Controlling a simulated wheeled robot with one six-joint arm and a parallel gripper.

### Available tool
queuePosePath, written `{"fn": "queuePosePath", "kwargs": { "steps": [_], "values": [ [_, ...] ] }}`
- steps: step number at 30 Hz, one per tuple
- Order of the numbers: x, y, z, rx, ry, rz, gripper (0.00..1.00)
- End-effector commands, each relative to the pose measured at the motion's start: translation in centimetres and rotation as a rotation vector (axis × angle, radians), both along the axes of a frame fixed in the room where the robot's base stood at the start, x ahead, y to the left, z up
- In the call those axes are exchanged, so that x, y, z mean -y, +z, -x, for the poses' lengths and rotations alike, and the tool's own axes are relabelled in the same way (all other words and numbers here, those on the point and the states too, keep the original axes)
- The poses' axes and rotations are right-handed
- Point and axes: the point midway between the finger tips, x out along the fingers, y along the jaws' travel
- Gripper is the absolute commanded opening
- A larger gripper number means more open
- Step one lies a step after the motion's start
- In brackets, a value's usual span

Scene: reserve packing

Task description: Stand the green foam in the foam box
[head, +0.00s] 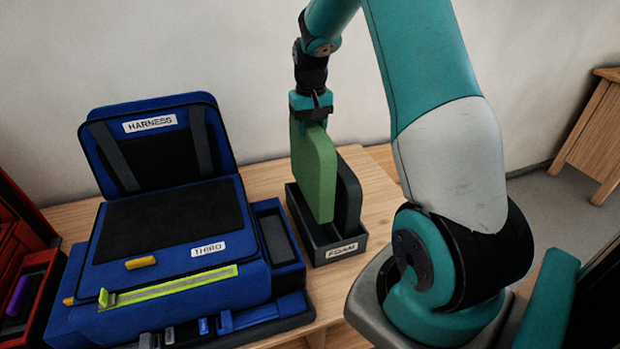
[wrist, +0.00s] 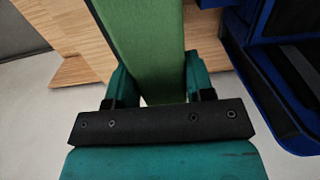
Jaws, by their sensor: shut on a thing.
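The green foam (head: 314,172) is an upright slab. My gripper (head: 311,112) is shut on its top edge, and the foam hangs down from it. The foam's lower end is inside or just over the open grey box labelled FOAM (head: 343,249); its bottom is hidden by the box wall, so I cannot tell if it touches the floor. A dark grey slab (head: 347,199) stands in the same box, just right of the green foam. In the wrist view the green foam (wrist: 147,45) lies between the two fingers of my gripper (wrist: 158,88).
A blue case (head: 180,275) with an open lid labelled HARNESS (head: 158,164) stands left of the foam box on the wooden table (head: 268,178). A red toolbox (head: 22,250) is at the far left. A wooden stool (head: 597,125) stands at the far right.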

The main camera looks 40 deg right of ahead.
Motion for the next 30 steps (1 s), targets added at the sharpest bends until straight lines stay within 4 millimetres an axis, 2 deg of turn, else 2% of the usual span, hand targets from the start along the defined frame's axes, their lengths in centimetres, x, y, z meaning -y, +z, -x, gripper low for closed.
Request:
{"fn": "queuePosePath", "kwargs": {
  "steps": [3,9,17,23,30],
  "values": [
    [0.0,-3.4,0.1,-0.005,-0.001,-0.003,0.10],
    [0.2,-7.8,0.2,-0.003,-0.003,-0.001,0.10],
    [0.2,-10.0,0.1,-0.001,-0.004,0.000,0.10],
    [0.2,-12.8,0.2,-0.001,-0.004,0.000,0.10],
    [0.3,-13.0,0.1,0.002,-0.004,0.001,0.10]
  ]
}}
